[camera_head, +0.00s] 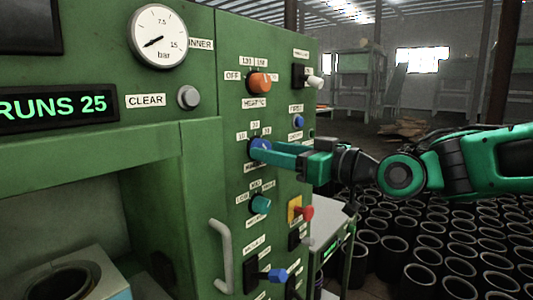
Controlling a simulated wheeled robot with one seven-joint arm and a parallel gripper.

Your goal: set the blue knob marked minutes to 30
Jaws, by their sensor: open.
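The blue knob (259,145) is on the green panel, below the orange HEAT knob. Small plates above it seem to read 10, 20 and 30 from left to right, and the name plate below it is mostly covered by my gripper. My gripper (268,152) reaches in from the right with its green fingers at the knob. The fingers are open, and they hide part of the knob. I cannot tell whether they touch it, nor which number it points at.
The orange HEAT knob (259,83) is above, and a teal knob (260,204) is below. A grey handle (223,256) sticks out at lower left.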

